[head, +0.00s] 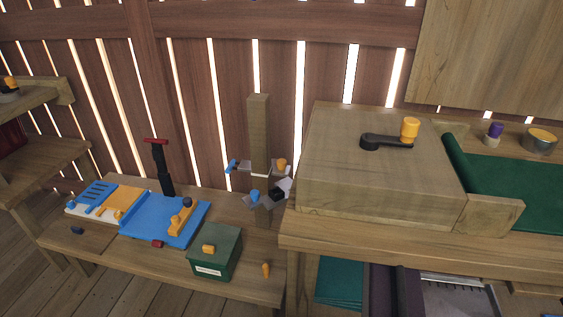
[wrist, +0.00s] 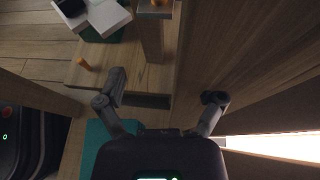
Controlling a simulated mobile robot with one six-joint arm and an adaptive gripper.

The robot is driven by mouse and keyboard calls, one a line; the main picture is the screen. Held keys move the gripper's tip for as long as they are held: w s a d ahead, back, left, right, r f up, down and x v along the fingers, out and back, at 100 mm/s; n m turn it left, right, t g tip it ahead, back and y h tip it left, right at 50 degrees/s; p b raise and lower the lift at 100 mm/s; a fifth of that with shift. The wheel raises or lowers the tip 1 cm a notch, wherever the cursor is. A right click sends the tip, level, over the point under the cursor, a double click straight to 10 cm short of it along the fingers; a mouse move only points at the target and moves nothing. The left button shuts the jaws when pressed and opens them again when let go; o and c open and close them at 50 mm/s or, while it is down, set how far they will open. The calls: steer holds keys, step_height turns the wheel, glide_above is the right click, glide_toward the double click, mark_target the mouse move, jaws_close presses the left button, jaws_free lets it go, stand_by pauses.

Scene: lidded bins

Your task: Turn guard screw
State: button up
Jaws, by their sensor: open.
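No part is clearly recognisable as the guard screw. A wooden post (head: 259,128) stands at the right end of the low bench. Around it are small parts: an orange knob (head: 280,164), a blue knob (head: 254,196) and a grey-white angular piece (head: 283,188). In the wrist view the post (wrist: 150,38) is at the top, with an orange piece (wrist: 160,3) at the frame edge. My gripper (wrist: 163,96) is open, with its fingers apart and nothing between them. It is apart from the post. I do not make out my gripper in the head view.
The low bench holds a blue tray (head: 150,228), a green box (head: 228,260) and an orange peg (head: 266,269). A large wooden box (head: 330,190) with an orange-knobbed crank (head: 385,141) stands close on the right. A slatted wall (head: 190,100) is behind.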

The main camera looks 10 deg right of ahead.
steer(key=shift+a, duration=0.1)
glide_toward(284, 160)
steer(key=x, duration=0.5)
steer(key=shift+s+a+f, duration=0.1)
steer(key=shift+s+a, duration=0.1)
steer(key=shift+b+x, duration=0.95)
steer(key=shift+x, duration=1.85)
steer(key=shift+w, duration=0.1)
steer(key=c, duration=1.1)
